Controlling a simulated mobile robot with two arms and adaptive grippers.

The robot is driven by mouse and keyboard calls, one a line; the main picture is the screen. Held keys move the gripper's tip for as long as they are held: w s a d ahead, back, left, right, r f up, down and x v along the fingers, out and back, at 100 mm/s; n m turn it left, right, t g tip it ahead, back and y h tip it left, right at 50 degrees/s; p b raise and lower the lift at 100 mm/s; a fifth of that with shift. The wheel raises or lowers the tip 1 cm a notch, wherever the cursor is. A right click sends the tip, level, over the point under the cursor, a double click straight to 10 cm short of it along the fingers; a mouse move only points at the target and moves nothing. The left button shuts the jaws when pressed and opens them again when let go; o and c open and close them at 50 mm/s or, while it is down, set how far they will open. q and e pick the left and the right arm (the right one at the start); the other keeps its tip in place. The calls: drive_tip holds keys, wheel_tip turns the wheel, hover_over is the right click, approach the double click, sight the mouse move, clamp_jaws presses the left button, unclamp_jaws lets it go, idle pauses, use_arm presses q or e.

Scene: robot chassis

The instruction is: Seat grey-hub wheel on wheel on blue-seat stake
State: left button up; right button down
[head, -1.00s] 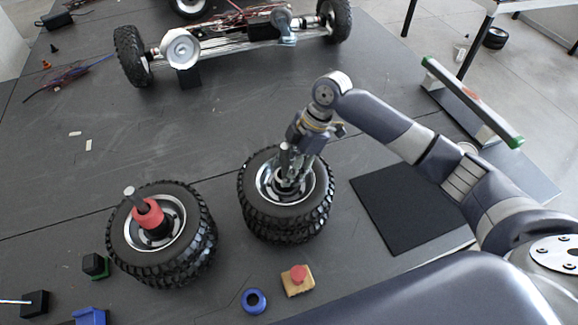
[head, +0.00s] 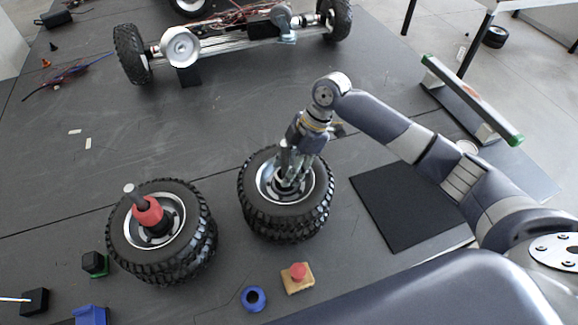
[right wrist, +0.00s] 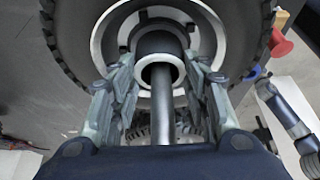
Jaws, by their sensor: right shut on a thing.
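In the head view two wheels are stacked on the right side of the work surface. The upper wheel (head: 250,197), with a grey hub, lies flat on or very close above the lower wheel (head: 290,237). My right gripper (head: 286,180) points down into the upper wheel's hub. In the right wrist view its fingers (right wrist: 160,90) are shut around the dark hub collar (right wrist: 158,42), with a metal stake (right wrist: 161,105) running through it. The blue seat under this stack is hidden.
Another wheel stack (head: 160,262) stands to the left, with a red collar (head: 149,214) on its stake. A blue ring (head: 253,298) and a yellow block with a red button (head: 297,278) lie in front. A chassis (head: 235,43) stands at the back.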

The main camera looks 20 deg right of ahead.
drive_tip(key=shift+f, duration=0.2)
drive_tip(key=c, duration=0.8)
unclamp_jaws()
drive_tip(key=shift+s, duration=0.1)
drive_tip(key=shift+s+f, duration=0.1)
drive_tip(key=shift+f, duration=0.2)
drive_tip(key=shift+d+r, duration=0.1)
drive_tip(key=shift+r, duration=0.2)
drive_tip(key=v, duration=1.2)
